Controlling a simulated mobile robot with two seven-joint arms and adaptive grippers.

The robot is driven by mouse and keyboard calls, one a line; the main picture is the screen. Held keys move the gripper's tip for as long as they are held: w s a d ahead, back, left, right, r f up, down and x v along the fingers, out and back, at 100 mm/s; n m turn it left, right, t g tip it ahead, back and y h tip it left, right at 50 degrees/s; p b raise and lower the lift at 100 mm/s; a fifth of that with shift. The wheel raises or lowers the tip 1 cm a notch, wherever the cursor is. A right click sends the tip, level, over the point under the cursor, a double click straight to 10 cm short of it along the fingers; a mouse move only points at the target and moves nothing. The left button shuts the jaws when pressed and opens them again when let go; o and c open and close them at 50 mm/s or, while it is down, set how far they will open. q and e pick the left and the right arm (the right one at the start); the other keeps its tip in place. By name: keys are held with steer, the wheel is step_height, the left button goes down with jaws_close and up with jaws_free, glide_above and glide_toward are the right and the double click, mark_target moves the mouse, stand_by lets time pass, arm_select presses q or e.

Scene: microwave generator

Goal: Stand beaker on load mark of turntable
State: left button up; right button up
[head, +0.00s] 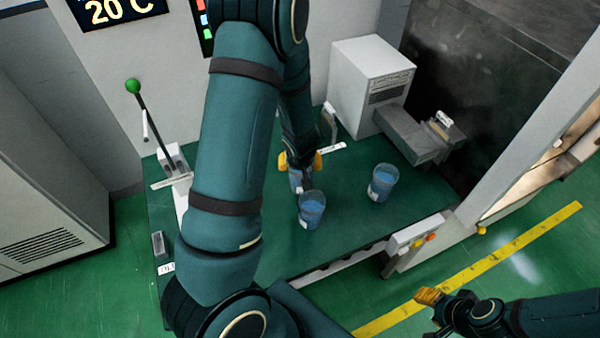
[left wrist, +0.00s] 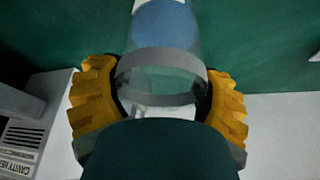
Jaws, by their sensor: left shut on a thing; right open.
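My left gripper (head: 300,161) is shut on a clear beaker with blue contents (head: 297,183), over the green bench. In the left wrist view the yellow fingers (left wrist: 162,98) close on both sides of the beaker's clear rim, and its blue part (left wrist: 165,25) shows beyond. Two similar beakers stand on the bench: one (head: 312,210) just in front of the held one, partly covering it, and one (head: 382,183) to the right. My right gripper (head: 432,300) is open and empty at the lower right, away from the bench. I cannot make out the turntable or its load mark.
A grey-white box unit (head: 370,82) with a grey duct (head: 418,133) stands at the bench's back right. A lever with a green knob (head: 132,86) stands at the left. Some green bench top (head: 345,215) is clear.

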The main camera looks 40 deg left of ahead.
arm_select(q)
steer(key=shift+f+b, duration=0.6)
steer(key=shift+f, duration=0.95)
arm_select(e)
steer(key=shift+f, duration=1)
arm_select(q)
steer(key=shift+f, duration=0.15)
steer(key=o, duration=1.3)
steer(key=shift+c, duration=0.2)
arm_select(e)
steer(key=shift+f, duration=0.1)
